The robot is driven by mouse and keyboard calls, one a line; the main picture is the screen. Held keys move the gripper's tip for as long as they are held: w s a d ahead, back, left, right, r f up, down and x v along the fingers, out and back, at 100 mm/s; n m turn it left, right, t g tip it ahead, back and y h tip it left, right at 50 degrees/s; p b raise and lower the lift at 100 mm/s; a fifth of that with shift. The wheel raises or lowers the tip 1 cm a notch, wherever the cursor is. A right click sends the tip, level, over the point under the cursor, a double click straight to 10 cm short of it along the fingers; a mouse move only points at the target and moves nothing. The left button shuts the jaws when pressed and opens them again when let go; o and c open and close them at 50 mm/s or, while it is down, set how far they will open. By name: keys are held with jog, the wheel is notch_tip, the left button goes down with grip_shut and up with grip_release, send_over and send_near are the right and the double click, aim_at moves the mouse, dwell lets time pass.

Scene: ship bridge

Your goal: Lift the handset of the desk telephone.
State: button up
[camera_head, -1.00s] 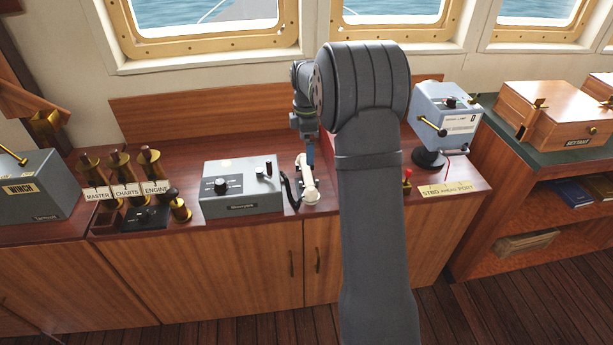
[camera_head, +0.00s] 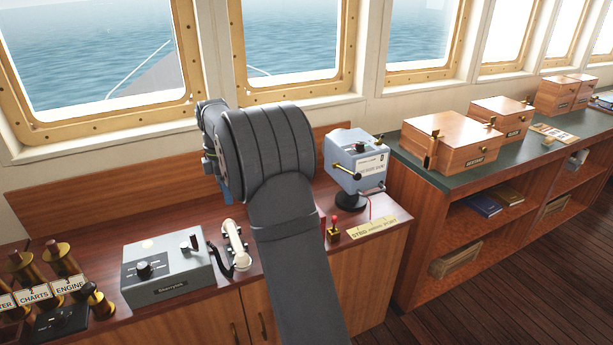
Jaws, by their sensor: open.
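The desk telephone's cream-white handset (camera_head: 232,238) lies lengthwise on the wooden console, just right of a grey instrument box, with a dark cord at its left side. A pale rounded part of the telephone (camera_head: 243,262) shows at its near end. My large dark arm passes just right of the telephone and may hide part of it. My wrist stands above and behind the handset, apart from it in the picture. My gripper's fingers do not show; the arm hides that area. Nothing is seen touching the handset.
The grey box (camera_head: 168,272) with knobs stands left of the telephone. A red-topped lever (camera_head: 334,230) and a blue-grey signal lamp (camera_head: 357,160) stand right of my arm. Brass levers (camera_head: 62,262) are at far left. Wooden boxes (camera_head: 450,143) sit on the green-topped shelf at right.

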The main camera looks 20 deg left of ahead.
dwell(0.3)
jog(key=m, duration=1.8)
send_near(234, 236)
jog(key=f, duration=0.5)
jog(key=shift+s+f, duration=0.15)
jog(key=shift+s, duration=0.05)
jog(key=shift+w+f, duration=0.15)
jog(key=shift+f, duration=1.2)
jog(key=shift+w+f, duration=0.1)
jog(key=shift+f, duration=1.2)
grip_shut()
